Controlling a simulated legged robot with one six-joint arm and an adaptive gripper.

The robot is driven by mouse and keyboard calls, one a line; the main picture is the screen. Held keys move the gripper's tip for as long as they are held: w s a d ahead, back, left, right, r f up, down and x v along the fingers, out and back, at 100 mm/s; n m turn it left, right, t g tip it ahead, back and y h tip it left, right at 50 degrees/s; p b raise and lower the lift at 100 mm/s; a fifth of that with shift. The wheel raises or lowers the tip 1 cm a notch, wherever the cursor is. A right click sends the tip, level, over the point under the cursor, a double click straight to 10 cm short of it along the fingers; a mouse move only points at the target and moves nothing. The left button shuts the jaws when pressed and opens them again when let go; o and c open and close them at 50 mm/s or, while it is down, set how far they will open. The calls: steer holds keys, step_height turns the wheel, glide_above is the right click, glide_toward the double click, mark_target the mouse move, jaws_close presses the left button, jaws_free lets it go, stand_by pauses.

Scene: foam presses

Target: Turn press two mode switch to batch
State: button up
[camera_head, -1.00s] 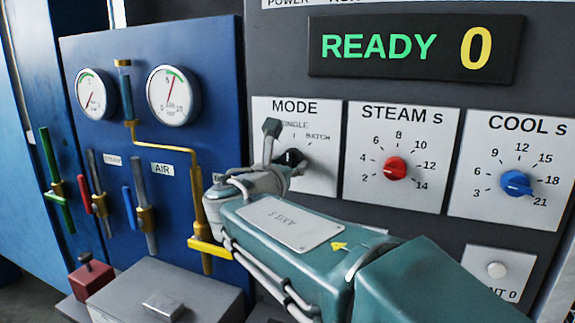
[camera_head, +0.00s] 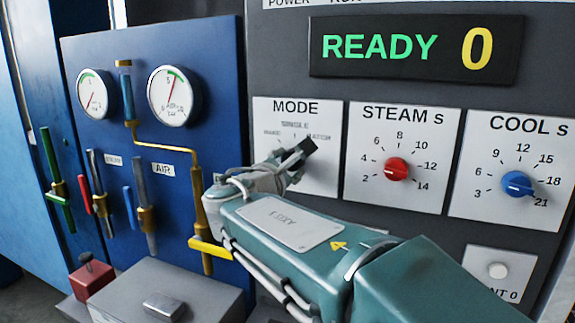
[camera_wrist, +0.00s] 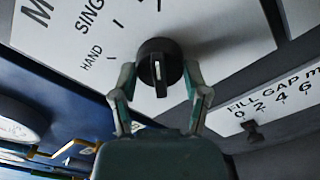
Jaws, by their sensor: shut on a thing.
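The press mode switch is a black round knob (camera_wrist: 159,66) with a pale line, on a white MODE panel (camera_head: 318,178). In the wrist view the pale line stands nearly upright in the picture, roughly in line with a tick at the top edge. That tick's label is out of view; HAND and SINGLE show at left. My gripper (camera_wrist: 160,80) is shut on the knob, one finger at each side.
Right of MODE are the STEAM dial (camera_head: 396,169) with a red knob and the COOL dial (camera_head: 517,184) with a blue knob. The READY display (camera_head: 415,47) is above. A blue board (camera_head: 225,110) with gauges and valve handles stands left. A FILL GAP scale (camera_wrist: 270,100) shows in the wrist view.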

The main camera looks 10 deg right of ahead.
steer(key=shift+f+m, duration=0.1)
steer(key=shift+m, duration=0.3)
steer(key=o, duration=1.2)
steer(key=shift+w, duration=0.1)
steer(key=shift+c, duration=0.2)
steer(key=v, duration=1.2)
